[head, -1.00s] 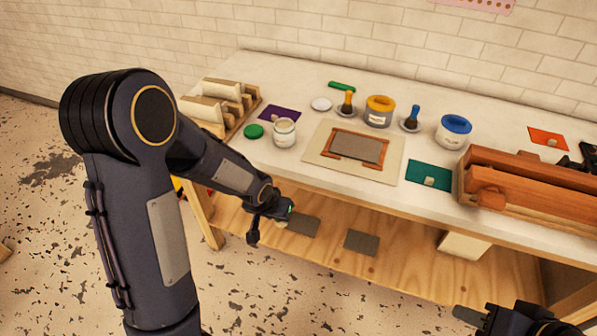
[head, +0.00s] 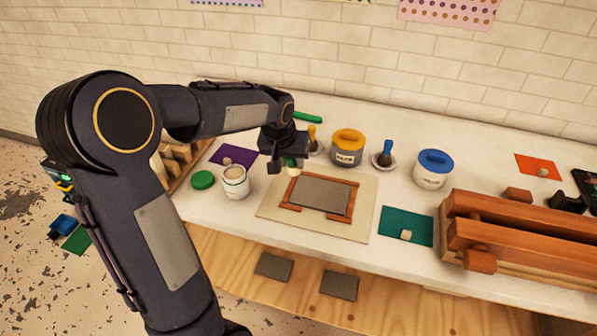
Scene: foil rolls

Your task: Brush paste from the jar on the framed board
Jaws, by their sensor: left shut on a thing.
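My left gripper (head: 285,160) is shut on a small brush (head: 291,163) with some green on it and a pale tip. The brush points down near the upper left corner of the framed board; I cannot tell whether it touches. The board is a grey plate (head: 320,193) with reddish-brown strips along its sides, lying on a beige base (head: 271,209). The open white jar (head: 235,184) stands to the left of the base, pale paste at its mouth. Its likely lid, a green disc (head: 203,180), lies beside it. My right gripper is not in view.
A yellow-lidded tub (head: 347,149), a blue-lidded tub (head: 432,171) and a blue-handled brush (head: 386,152) stand behind. A teal card (head: 405,227) and a large wooden press-like block (head: 520,228) are to the right. Grey plates (head: 338,285) lie on the lower shelf.

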